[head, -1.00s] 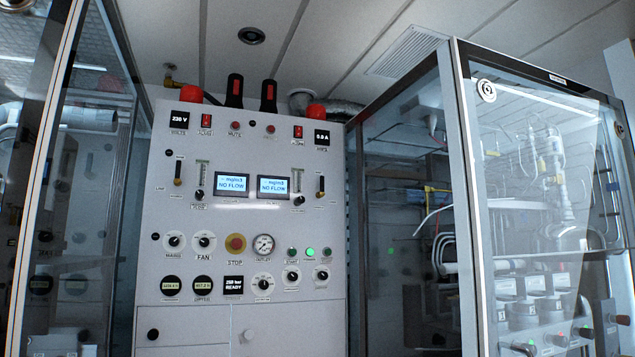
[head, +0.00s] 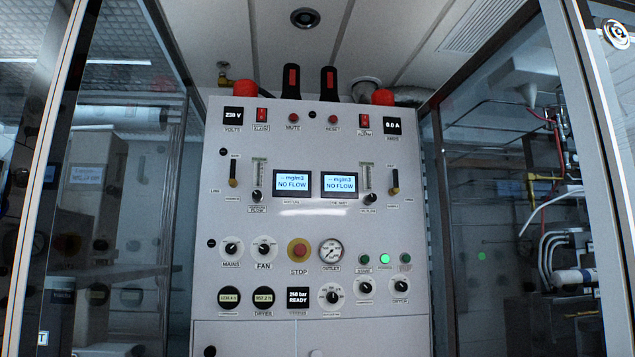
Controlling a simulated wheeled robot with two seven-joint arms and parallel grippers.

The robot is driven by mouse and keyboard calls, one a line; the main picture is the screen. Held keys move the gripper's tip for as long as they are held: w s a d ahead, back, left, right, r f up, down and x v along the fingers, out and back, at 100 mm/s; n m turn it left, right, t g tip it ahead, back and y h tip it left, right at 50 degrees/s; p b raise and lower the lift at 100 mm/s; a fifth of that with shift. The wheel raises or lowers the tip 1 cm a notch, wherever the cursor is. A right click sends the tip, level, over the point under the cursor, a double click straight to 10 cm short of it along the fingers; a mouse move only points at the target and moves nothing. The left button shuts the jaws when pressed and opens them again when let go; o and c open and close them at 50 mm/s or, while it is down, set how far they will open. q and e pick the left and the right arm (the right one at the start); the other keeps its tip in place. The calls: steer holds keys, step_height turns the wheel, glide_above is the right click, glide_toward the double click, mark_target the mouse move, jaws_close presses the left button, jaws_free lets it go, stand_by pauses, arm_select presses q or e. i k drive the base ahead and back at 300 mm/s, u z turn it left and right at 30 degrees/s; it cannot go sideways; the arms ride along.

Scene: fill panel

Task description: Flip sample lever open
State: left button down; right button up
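The grey control panel (head: 312,225) stands upright in the middle of the head view. It has two small dark levers with brass-coloured parts. The left lever (head: 233,172) sits in a slot left of the flow tube, and the right lever (head: 394,180) sits near the panel's right edge. Both look roughly vertical. Their labels are too small to read surely, so I cannot tell which one is the sample lever. Two screens (head: 291,183) and (head: 339,184) read "NO FLOW". Neither of my grippers is in view.
Glass-walled cabinets stand on both sides, the left one (head: 100,200) and the right one (head: 515,180) with pipework. Two black-and-red handles (head: 291,80) and (head: 328,82) stand on the panel top. A red STOP button (head: 299,250) and several knobs sit below the screens.

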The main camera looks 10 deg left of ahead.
mark_target(396, 189)
steer(key=u, duration=0.2)
steer(key=i, duration=0.75)
steer(key=z, duration=0.8)
steer(key=i, duration=0.45)
steer(key=z, duration=0.5)
